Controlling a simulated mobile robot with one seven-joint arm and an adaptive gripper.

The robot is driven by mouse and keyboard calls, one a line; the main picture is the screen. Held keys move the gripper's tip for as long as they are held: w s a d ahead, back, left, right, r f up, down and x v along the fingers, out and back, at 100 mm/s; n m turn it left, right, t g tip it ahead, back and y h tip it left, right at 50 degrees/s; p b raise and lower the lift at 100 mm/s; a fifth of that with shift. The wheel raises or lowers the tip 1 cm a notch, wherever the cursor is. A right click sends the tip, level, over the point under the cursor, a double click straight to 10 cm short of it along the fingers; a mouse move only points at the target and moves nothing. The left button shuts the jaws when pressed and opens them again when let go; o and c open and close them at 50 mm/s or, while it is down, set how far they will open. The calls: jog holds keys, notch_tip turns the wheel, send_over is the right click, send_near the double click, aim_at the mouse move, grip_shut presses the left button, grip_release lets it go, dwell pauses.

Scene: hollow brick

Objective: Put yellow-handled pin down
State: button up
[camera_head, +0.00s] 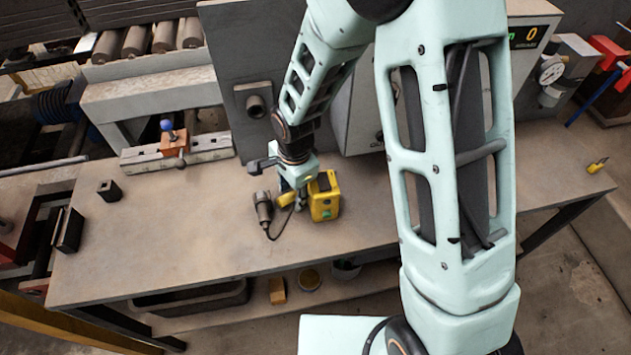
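My gripper (298,202) is at the end of my arm, low over the middle of the workbench, directly left of a yellow box. A short yellow piece (287,199), which looks like a handle, shows at the gripper's fingers. I cannot tell whether it is held, resting on the bench, or the yellow-handled pin. The fingers are small and partly hidden, so their opening is unclear. A small yellow item with a dark part (597,165) lies near the bench's right end; its exact kind is unclear.
The yellow box with a green button (324,197) stands right of my gripper, and a dark cylindrical tool with a cord (264,208) lies left. A small black block (109,190) and a vise-like fixture (174,148) are farther left. The workbench (170,230) is clear at front left.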

grip_shut()
jog(key=shift+r, duration=0.25)
dwell(0.6)
